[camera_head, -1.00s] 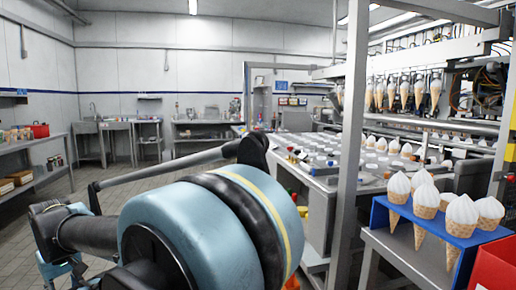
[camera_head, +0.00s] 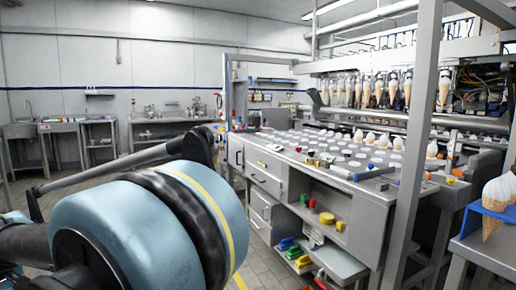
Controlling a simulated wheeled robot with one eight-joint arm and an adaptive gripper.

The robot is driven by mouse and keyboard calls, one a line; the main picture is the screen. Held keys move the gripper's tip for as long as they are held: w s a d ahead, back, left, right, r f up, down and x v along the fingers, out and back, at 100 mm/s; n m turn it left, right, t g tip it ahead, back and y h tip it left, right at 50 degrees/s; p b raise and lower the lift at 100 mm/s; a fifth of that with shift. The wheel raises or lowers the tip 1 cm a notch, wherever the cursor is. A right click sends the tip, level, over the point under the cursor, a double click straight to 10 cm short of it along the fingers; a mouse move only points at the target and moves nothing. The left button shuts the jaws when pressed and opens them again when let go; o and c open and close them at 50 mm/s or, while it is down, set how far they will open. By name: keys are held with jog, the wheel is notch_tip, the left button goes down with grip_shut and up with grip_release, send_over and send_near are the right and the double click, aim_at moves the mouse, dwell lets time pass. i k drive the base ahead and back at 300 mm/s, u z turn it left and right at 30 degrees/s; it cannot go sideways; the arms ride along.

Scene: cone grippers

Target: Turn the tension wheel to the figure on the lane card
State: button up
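I cannot make out a tension wheel or a lane card at this size. A grey machine bench (camera_head: 262,160) with drawers and open shelves stands ahead, right of centre. Its top carries many white round pieces and some small tools and coloured parts. Cones (camera_head: 378,90) hang in a row from the machine behind it. My own blue and black arm (camera_head: 140,235) fills the lower left and hides part of the floor. My gripper is not in view.
A steel post (camera_head: 413,150) stands upright close on the right. Beside it is a side table with a blue cone holder (camera_head: 492,213). Coloured parts (camera_head: 293,253) lie on the bench's low shelf. Sinks (camera_head: 22,131) and counters line the back wall. Tiled floor shows left of the bench.

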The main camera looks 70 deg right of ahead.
aim_at(429, 169)
jog(key=i, duration=1.55)
jog(key=z, duration=3.35)
jog(key=i, duration=1)
jog(key=u, duration=0.05)
